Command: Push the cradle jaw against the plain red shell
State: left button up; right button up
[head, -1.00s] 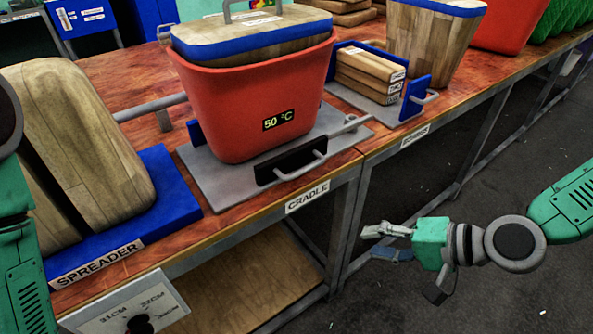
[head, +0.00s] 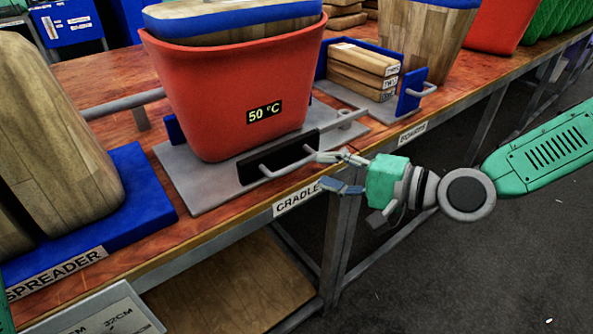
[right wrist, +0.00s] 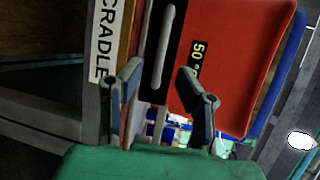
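The red shell (head: 225,100) stands upright in the cradle, a grey plate (head: 195,195) on the bench, with a "50 °C" display on its front. The dark cradle jaw (head: 248,172) with its grey bar handle (head: 285,166) is at the shell's near side; whether they touch is unclear. My right gripper (head: 335,172) is open at the handle's right end, in front of the bench edge. In the right wrist view the open fingers (right wrist: 160,88) point toward the handle (right wrist: 163,48), the jaw (right wrist: 176,40) and the shell (right wrist: 235,65). My left gripper is out of view.
A blue spreader base (head: 130,190) with wooden forms (head: 55,135) stands left of the cradle. Right of it is a blue-ended boards press (head: 411,90) with stacked boards (head: 362,72). Another red shell (head: 500,22) stands farther back. Floor in front is clear.

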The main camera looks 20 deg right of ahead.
aim_at(297, 165)
jog(key=b+x, duration=0.1)
jog(key=x, duration=0.5)
jog(key=shift+w+a+f, duration=0.1)
jog(key=shift+w+a, duration=0.1)
grip_shut()
